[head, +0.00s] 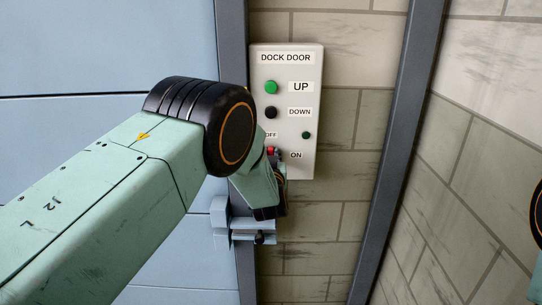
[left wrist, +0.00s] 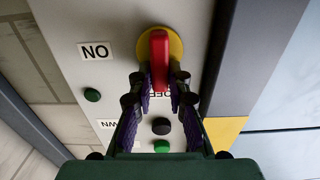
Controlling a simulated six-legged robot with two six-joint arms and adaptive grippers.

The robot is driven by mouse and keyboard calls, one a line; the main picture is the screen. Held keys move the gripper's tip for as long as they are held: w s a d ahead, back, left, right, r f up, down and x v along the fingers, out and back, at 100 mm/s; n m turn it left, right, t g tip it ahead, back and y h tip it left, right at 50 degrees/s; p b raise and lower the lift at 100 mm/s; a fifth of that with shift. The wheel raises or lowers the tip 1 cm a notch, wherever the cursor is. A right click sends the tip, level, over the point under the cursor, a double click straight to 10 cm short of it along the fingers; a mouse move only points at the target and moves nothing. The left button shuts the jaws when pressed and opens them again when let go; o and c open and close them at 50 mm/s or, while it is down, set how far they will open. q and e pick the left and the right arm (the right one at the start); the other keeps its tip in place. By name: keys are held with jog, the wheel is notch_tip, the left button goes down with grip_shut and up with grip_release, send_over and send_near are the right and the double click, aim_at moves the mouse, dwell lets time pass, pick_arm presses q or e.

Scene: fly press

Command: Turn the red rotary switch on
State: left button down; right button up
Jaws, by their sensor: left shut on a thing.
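The red rotary switch (head: 271,150) is on the lower part of the white DOCK DOOR panel (head: 296,70), mostly hidden behind my left arm in the head view. In the left wrist view its red handle (left wrist: 159,60) stands upright in the picture on a yellow round plate (left wrist: 177,46). The handle lines up with the partly hidden OFF label; the ON label (left wrist: 95,51) is to its left. My left gripper (left wrist: 160,82) has its fingers on both sides of the handle and is shut on it. My right gripper is out of view.
Above the switch are a green UP button (head: 271,87) and a black DOWN button (head: 270,113). A small dark green lamp (head: 306,135) is above the ON label. A blue latch-like bracket (head: 240,228) is below the panel, beside the grey door post (head: 232,45).

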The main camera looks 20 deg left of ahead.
pick_arm(q)
jog(key=shift+m, duration=0.3)
jog(key=shift+w+d+f+m+b, duration=0.1)
jog(key=shift+d+f+m+b, duration=0.55)
jog(key=shift+m, duration=2.2)
jog(key=shift+w+d+f+m+b, duration=0.15)
jog(key=shift+m+b, duration=1)
jog(key=shift+m, duration=1.75)
jog(key=shift+s+d+f+m+b, duration=0.1)
jog(key=shift+d+f+m+b, duration=0.55)
jog(key=shift+m, duration=2.2)
jog(key=shift+a+r, duration=0.1)
jog(key=shift+a, duration=0.25)
jog(key=c, duration=1.6)
grip_release()
jog(key=shift+c, duration=0.2)
jog(key=o, duration=0.4)
jog(key=shift+r, duration=0.25)
jog(key=shift+c, duration=0.2)
